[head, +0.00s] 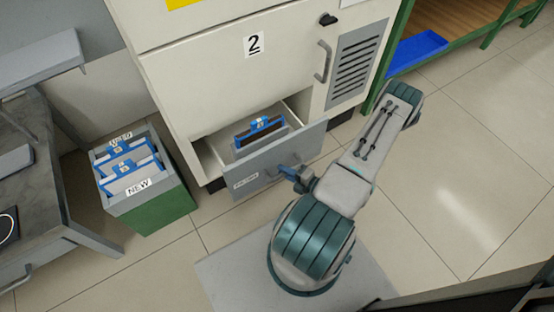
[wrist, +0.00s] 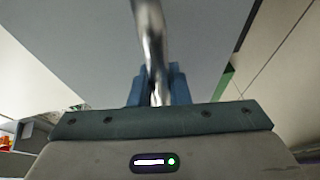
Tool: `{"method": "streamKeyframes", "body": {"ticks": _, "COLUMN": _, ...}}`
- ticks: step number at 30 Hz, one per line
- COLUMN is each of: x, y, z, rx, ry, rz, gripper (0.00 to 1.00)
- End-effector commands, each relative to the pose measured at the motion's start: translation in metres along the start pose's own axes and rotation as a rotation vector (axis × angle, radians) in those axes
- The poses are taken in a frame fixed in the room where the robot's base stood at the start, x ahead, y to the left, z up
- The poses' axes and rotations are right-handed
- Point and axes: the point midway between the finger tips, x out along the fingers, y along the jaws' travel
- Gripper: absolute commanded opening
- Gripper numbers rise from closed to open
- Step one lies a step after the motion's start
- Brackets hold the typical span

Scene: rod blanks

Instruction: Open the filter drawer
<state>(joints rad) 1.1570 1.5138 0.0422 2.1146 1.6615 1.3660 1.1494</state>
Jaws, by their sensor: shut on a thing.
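The filter drawer (head: 249,178) at the bottom of the cream cabinet marked 2 stands pulled out, with its grey front facing my arm. A filter with a blue handle (head: 259,126) sits upright inside it. My gripper (head: 290,172) is at the drawer front, where the arm partly hides the handle. In the wrist view, the blue fingers of my gripper (wrist: 158,88) are shut on a shiny metal bar handle (wrist: 148,30). The drawer's grey front (wrist: 80,50) fills much of that view behind the handle.
A green and grey bin (head: 155,212) labelled USED and NEW, holding blue-handled filters, stands left of the drawer. A grey workbench (head: 50,190) is at the far left. A green-framed shelf with a blue tray (head: 415,52) is at upper right. The tiled floor on the right is clear.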

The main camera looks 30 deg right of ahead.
Motion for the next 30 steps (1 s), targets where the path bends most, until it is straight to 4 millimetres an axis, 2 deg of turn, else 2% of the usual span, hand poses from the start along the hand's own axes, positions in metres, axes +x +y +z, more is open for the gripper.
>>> {"method": "streamKeyframes", "body": {"ticks": 6, "x": -0.038, "y": -0.008, "z": -0.016, "rx": 0.004, "ry": -0.002, "rz": -0.001, "gripper": 0.00}}
{"method": "streamKeyframes", "body": {"ticks": 15, "x": -0.078, "y": -0.017, "z": -0.033, "rx": 0.003, "ry": -0.001, "rz": -0.001, "gripper": 0.00}}
{"method": "streamKeyframes", "body": {"ticks": 21, "x": -0.093, "y": -0.020, "z": -0.039, "rx": 0.001, "ry": 0.001, "rz": 0.001, "gripper": 0.00}}
{"method": "streamKeyframes", "body": {"ticks": 30, "x": -0.100, "y": -0.021, "z": -0.042, "rx": 0.001, "ry": 0.002, "rz": 0.000, "gripper": 0.00}}
